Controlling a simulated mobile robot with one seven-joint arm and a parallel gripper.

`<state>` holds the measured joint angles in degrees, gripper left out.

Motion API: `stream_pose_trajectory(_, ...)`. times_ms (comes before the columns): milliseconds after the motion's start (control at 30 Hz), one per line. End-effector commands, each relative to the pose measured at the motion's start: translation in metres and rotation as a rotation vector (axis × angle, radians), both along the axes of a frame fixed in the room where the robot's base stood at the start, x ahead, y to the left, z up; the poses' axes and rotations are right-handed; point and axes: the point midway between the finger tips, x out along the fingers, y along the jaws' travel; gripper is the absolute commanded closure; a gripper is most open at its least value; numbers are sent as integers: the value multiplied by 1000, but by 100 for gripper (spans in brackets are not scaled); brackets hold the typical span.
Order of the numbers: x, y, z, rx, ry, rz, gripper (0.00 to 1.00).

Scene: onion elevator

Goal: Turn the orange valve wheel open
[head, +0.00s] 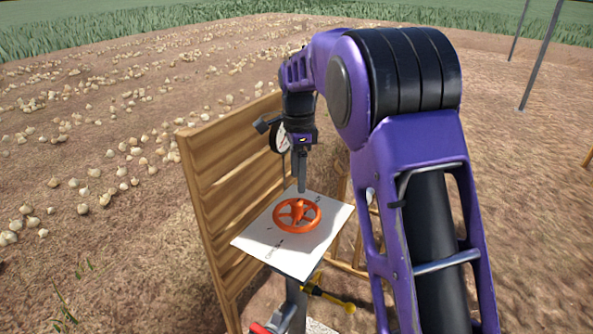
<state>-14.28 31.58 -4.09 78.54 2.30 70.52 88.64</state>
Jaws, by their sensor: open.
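The orange valve wheel (297,215) lies flat above a white plate (292,258) with dark markings, near the middle of the head view. It has a rim, spokes and a central hub. My gripper (302,188) points down over the far side of the wheel, with its tip close to the rim. I cannot tell whether it touches the wheel. The gripper is seen edge-on, so the gap between its fingers does not show. My purple arm reaches in from the right.
A wooden slatted panel (222,170) stands left of and behind the plate. A round gauge (279,138) shows beside my wrist. Below the plate are a grey pipe, a yellow handle (330,297) and a red part (259,328). Onions lie on the soil at left.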

Motion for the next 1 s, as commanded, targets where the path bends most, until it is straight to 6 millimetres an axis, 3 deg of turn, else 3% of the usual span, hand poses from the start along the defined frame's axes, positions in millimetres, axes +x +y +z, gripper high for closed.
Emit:
stream_pose_trajectory(300,0,0,-68,0,-5,1,31)
stream_pose_trajectory(500,0,0,-94,0,-7,2,31)
stream_pose_trajectory(933,1,0,-104,1,-9,2,31)
stream_pose_trajectory(1000,1,0,-104,1,-10,1,42)
